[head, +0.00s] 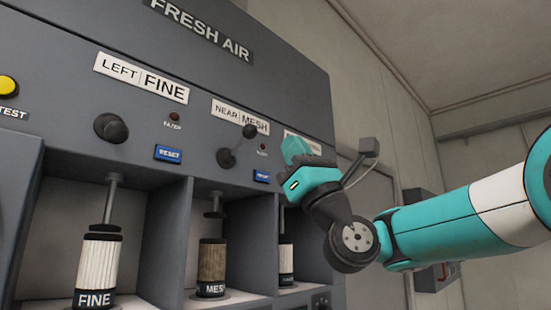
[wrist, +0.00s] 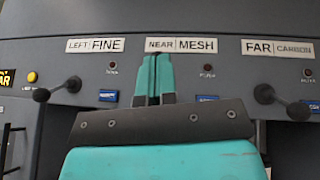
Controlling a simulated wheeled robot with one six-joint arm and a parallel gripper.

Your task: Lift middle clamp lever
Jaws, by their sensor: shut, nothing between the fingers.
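The middle clamp lever (head: 237,146) sits under the NEAR MESH label (head: 240,116). It has a dark round pivot and a short arm slanting up and right to a black ball knob. My gripper (head: 296,150) appears to the right of the knob in the head view, with a visible gap in the picture. In the wrist view my gripper (wrist: 154,76) is in front of the panel below the NEAR MESH label, teal fingers together and empty. The middle lever is hidden there behind my gripper. I cannot tell how far the fingers are from the panel.
The left FINE lever (head: 111,127) points toward the camera. The right FAR CARBON lever (wrist: 280,102) shows in the wrist view. Blue reset buttons (head: 168,153) sit beside the levers. Filter cartridges (head: 98,270) stand in bays below, split by grey dividers.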

